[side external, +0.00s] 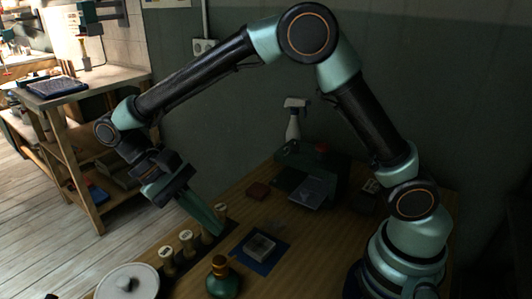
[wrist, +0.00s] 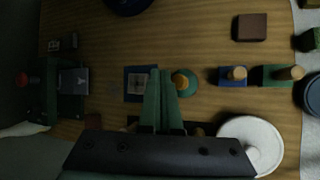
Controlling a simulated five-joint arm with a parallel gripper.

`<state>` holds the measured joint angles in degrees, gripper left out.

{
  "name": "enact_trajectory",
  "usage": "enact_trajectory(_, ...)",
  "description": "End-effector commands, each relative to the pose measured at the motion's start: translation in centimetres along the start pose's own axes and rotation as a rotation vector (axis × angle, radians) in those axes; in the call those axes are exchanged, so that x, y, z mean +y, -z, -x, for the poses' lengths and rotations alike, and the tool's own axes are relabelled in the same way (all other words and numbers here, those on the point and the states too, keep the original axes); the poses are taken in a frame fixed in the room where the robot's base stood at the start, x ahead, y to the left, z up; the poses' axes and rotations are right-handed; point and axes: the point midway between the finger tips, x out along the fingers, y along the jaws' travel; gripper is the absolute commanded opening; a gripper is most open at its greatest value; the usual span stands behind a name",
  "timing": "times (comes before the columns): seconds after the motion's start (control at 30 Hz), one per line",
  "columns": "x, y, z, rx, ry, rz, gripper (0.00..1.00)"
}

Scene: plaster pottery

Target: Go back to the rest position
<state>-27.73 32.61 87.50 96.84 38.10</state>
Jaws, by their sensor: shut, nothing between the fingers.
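My gripper (side external: 219,231) is at the end of my outstretched arm, pointing down over the wooden table. Its green fingers are together and hold nothing. In the wrist view, the gripper (wrist: 161,73) lies between a blue mat (wrist: 130,100) on the left and a round green vessel with a wooden top (wrist: 191,84) on the right. In the side view, the fingers overlap a row of pale round-topped wooden pieces (side external: 187,240). The exact height of the fingertips above the table is hard to judge.
A light square piece (side external: 260,244) lies on the blue mat (side external: 277,259). The green vessel (side external: 221,286) and a white round lidded thing (side external: 143,283) stand in front. A dark red block (side external: 257,190), a dark green device (side external: 328,163) and a spray bottle (side external: 293,125) are behind.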

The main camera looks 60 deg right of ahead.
Motion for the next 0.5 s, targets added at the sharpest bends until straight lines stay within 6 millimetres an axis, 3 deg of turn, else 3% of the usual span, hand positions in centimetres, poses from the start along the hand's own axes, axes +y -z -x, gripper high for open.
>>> enact_trajectory(0.17, 0.9, 0.0, 0.5, 0.029, 0.038, 0.008, 0.0)
enact_trajectory(0.5, 7.2, -0.3, 2.5, 0.295, 0.269, 0.068, 0.0)
